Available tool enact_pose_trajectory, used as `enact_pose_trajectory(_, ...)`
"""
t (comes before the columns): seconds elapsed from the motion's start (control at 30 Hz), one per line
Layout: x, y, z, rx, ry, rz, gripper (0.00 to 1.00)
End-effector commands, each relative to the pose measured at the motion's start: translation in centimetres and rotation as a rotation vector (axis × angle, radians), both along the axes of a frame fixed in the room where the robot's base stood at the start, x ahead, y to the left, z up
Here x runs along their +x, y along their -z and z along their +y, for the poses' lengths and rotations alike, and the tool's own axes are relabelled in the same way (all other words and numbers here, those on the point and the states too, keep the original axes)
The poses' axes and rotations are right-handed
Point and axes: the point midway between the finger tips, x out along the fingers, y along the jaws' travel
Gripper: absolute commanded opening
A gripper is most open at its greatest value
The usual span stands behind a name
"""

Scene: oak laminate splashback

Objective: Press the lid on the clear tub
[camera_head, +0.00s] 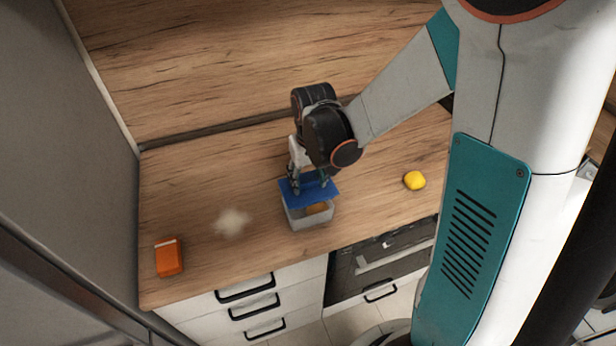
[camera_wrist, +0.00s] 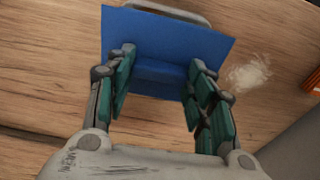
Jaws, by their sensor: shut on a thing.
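A blue square lid (camera_head: 305,193) is held by my gripper (camera_head: 310,183), whose fingers are shut on a raised part of it. In the wrist view the lid (camera_wrist: 208,45) spreads beyond the fingers, and the fingers of my gripper (camera_wrist: 160,85) stand on either side of its raised blue block. The lid covers the back part of the tub's opening and leaves the front part uncovered. In the wrist view a bit of the tub's rim (camera_wrist: 172,12) shows past the lid's edge. I cannot tell whether lid and tub touch.
An orange box (camera_head: 169,257) lies at the counter's left front. A yellow lemon-like object (camera_head: 414,180) lies to the right of the tub. A pale powdery patch (camera_head: 232,222) is on the wood left of the tub. The splashback rises behind my gripper.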

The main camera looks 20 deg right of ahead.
Motion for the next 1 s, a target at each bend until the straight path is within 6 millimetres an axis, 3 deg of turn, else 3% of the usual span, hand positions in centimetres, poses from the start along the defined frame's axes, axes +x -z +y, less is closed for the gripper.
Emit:
enact_pose_trajectory(0.5, 0.0, 4.8, 0.0, 0.000, 0.000, 0.000, 0.31)
enact_pose_trajectory(1.0, 0.0, 5.1, 0.0, 0.000, 0.000, 0.000, 0.31)
